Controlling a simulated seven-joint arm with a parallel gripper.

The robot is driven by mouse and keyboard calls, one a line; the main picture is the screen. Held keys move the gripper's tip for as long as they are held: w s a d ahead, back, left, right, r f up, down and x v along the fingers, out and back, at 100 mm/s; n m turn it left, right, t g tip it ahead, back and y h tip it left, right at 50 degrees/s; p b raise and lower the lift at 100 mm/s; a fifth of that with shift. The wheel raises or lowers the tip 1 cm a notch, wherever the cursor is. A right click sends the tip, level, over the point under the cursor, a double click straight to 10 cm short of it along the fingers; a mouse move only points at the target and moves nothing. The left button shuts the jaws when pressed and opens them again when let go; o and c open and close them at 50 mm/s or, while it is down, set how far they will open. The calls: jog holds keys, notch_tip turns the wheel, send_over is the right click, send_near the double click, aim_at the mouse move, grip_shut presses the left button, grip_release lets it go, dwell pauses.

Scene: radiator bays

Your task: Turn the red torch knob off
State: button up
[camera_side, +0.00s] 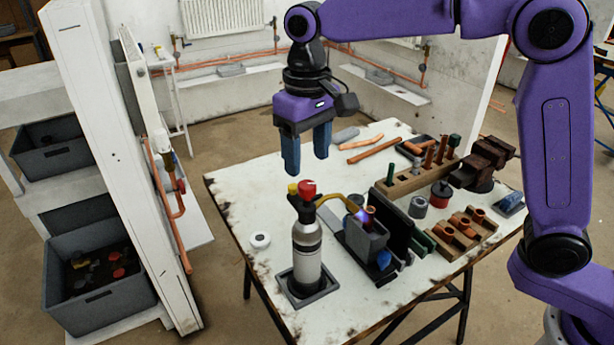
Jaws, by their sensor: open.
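The torch (307,245) stands upright in a dark square holder (309,287) at the front left of the table. Its red knob (307,187) is on top, with a yellow part beside it. A brass nozzle reaches right, and a blue-violet flame (361,214) shows at its tip, by a copper fitting (369,212). My gripper (307,165) is open and empty, pointing down above and behind the knob in the picture. Its two blue fingers are apart. A gap shows between the fingertips and the knob, though the exact depth is hard to judge.
A grey block (365,240) stands under the flame, beside dark upright plates. Wooden racks with copper fittings (459,230) and a dark vise (485,162) are at the right. A white roll (260,240) lies left of the torch. Copper pipes (374,150) lie at the back.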

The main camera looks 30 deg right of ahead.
aim_at(307, 184)
jog(key=shift+f, duration=2.7)
jog(key=shift+c, duration=0.2)
jog(key=c, duration=1)
